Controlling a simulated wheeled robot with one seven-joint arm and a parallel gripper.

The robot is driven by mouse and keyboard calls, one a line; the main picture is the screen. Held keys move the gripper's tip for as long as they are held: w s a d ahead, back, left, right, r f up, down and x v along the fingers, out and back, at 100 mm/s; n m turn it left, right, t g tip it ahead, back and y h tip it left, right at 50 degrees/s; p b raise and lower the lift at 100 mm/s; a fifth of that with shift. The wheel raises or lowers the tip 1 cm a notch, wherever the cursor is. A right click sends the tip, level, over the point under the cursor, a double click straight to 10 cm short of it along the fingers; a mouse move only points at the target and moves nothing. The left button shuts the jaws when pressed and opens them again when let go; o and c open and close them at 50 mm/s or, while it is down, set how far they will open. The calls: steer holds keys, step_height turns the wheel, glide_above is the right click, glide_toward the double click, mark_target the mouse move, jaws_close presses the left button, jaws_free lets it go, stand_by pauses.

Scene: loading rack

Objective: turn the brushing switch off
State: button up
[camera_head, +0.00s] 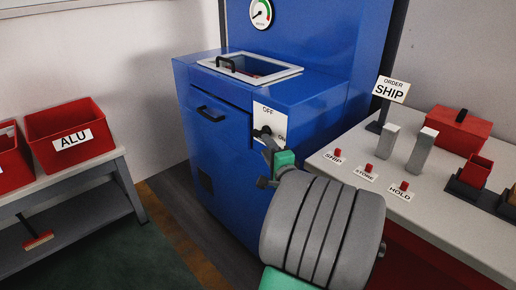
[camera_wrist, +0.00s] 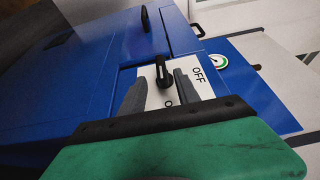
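The brushing switch is a black knob (camera_wrist: 162,72) on a white plate (camera_head: 268,112) on the front of the blue machine. The plate reads OFF at its top and ON lower right in the head view. The black knob (camera_head: 262,131) is partly hidden there, so I cannot tell its exact setting. My gripper (camera_head: 268,160) is just below the knob in the head view. In the wrist view my gripper (camera_wrist: 160,82) is open, with one grey finger on each side of the knob. I cannot tell whether either finger touches it.
The blue machine (camera_head: 220,150) has a front handle, a lidded top opening (camera_head: 250,68) and a gauge (camera_head: 261,13). Red bins (camera_head: 70,135) sit on a rack at left.

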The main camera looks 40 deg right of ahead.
mark_target(258, 133)
steer(key=x, duration=0.7)
steer(key=shift+w+r, duration=0.15)
steer(key=shift+w, duration=0.15)
steer(key=shift+c, duration=0.4)
jaws_close()
